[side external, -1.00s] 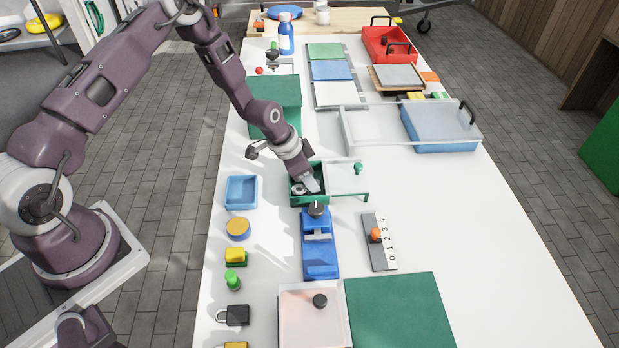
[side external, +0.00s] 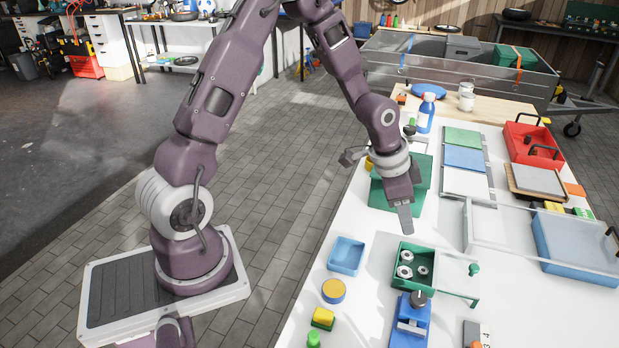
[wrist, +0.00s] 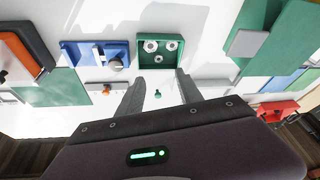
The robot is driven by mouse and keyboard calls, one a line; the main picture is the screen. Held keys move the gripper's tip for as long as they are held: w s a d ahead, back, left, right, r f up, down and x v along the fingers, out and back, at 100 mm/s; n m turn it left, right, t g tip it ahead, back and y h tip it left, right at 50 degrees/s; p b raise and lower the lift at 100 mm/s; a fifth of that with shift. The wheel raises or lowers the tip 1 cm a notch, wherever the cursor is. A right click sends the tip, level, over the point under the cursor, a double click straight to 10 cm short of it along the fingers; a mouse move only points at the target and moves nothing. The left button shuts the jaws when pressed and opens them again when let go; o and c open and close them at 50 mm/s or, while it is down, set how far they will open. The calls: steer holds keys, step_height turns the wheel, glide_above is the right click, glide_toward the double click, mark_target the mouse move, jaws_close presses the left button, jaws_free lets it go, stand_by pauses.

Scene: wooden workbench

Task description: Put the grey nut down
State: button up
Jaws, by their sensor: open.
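The grey nuts (side external: 406,257) lie in a small green box (side external: 425,289); several round grey pieces show there, and which one is the task's nut I cannot tell. In the wrist view the nuts (wrist: 172,45) sit inside the green box (wrist: 160,72). My gripper (side external: 405,224) is open and empty, raised above the bench behind the box in the side view. In the wrist view its two fingers (wrist: 158,82) stand apart with nothing between them.
A clear panel with a green knob (side external: 474,268) stands out beside the box. A blue tray (side external: 346,255) is left of it, and a blue device (side external: 409,325) is in front.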

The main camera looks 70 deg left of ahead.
steer(key=s+r+n+y, duration=0.1)
steer(key=s+r+y, duration=0.1)
steer(key=s+r, duration=0.7)
steer(key=s+d+r+n+t, duration=0.1)
steer(key=s+r+n, duration=0.1)
steer(key=s+r, duration=0.3)
steer(key=s+r+n, duration=0.2)
steer(key=s+r, duration=0.3)
steer(key=s, duration=0.7)
steer(key=shift+d+n+t+h, duration=0.3)
steer(key=shift+d+t, duration=0.05)
steer(key=shift+t, duration=0.05)
